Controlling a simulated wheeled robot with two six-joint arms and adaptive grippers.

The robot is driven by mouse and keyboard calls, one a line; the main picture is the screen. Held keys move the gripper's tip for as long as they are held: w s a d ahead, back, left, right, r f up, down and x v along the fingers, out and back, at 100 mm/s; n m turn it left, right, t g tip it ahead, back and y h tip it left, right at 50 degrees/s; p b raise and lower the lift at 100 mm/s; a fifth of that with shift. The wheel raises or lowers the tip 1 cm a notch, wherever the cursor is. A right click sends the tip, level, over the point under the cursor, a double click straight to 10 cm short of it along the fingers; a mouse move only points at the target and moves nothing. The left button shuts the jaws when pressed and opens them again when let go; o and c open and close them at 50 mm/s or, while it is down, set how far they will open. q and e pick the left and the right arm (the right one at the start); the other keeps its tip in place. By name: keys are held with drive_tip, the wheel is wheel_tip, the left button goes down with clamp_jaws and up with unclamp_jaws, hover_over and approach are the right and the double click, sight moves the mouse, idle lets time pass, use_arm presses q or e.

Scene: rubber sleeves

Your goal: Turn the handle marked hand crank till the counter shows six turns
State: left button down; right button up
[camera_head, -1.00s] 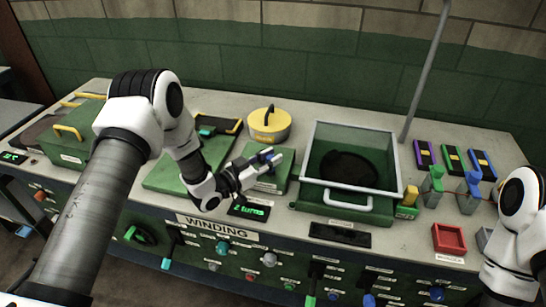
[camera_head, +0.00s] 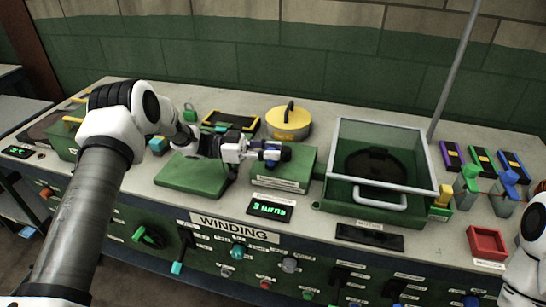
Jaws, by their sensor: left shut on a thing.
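My left gripper (camera_head: 273,152) is over the green crank box (camera_head: 295,178) in the middle of the bench. It is shut on the hand crank's handle, which its fingers mostly hide; a dark bluish end (camera_head: 286,154) shows at the fingertips. The label on the box front is too small to read. The counter (camera_head: 270,208) in front of the box reads "3 turns" in green. My right gripper is out of view; only part of my right arm shows at the right edge.
A glass-lidded green bin (camera_head: 415,207) stands right of the crank box. A yellow round lidded pot (camera_head: 289,123) is behind it. A flat green plate (camera_head: 185,181) lies below my left forearm. A red tray (camera_head: 487,242) is at the right. Knobs and levers line the front panel.

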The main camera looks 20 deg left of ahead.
use_arm(q)
drive_tip(key=shift+w+a+r+g, duration=0.1)
drive_tip(key=shift+a+g, duration=0.1)
drive_tip(key=shift+g, duration=0.1)
drive_tip(key=c, duration=0.9)
unclamp_jaws()
drive_tip(key=shift+d, duration=0.1)
wheel_tip(320, 180, up, 10)
drive_tip(key=shift+f, duration=0.1)
drive_tip(key=shift+w, duration=0.1)
drive_tip(key=shift+c, duration=0.3)
